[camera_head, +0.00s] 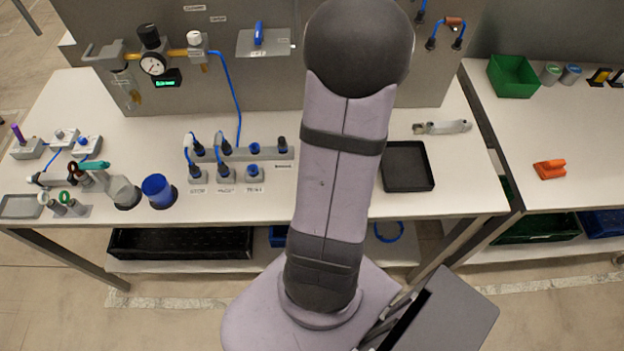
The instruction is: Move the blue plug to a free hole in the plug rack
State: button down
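A long grey rack (270,154) stands on the white table left of my arm; it looks like the plug rack. A blue plug or socket (254,148) and a dark plug (282,145) stand in its right part. Two dark plugs with blue cables are at its left part. In front are three small grey labelled blocks; the right one holds a blue piece (254,170). I cannot tell which blue piece is the task's blue plug, or which holes are free. My gripper is not visible; my arm crosses the middle of the view.
A blue cup (158,190) and a clear bottle (122,191) stand left of the blocks. A black tray (407,167) lies right of my arm. A grey panel (270,85) with a gauge (153,63) rises behind. Open table lies in front of the blocks.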

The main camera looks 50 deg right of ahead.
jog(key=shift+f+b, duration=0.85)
jog(key=shift+b, duration=0.1)
dwell(0.9)
dwell(0.4)
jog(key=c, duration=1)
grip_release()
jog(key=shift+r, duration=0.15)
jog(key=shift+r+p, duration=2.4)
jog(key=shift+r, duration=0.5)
